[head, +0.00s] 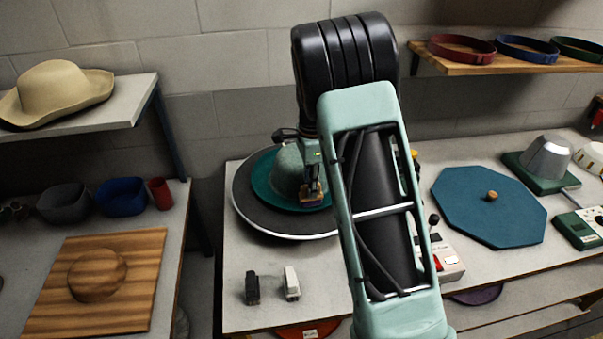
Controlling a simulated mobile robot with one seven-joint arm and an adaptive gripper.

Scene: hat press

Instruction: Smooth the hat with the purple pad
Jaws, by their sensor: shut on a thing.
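A hat with a grey-green crown (289,172) and a teal brim (266,188) sits on a dark round plate (252,214) with a pale rim on the middle table. My gripper (313,184) is at the right front side of the crown, above the brim. It is shut on a small pad with a purple lower edge (306,202). The pad is close to the hat, but I cannot tell whether it touches. My arm hides the right part of the plate and hat.
A small black block (252,288) and a white one (291,284) stand at the table's front left. A teal octagonal board (488,206) with a knob lies to the right. A control box (447,262) stands beside my arm. A wooden board (98,280) lies on the left table.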

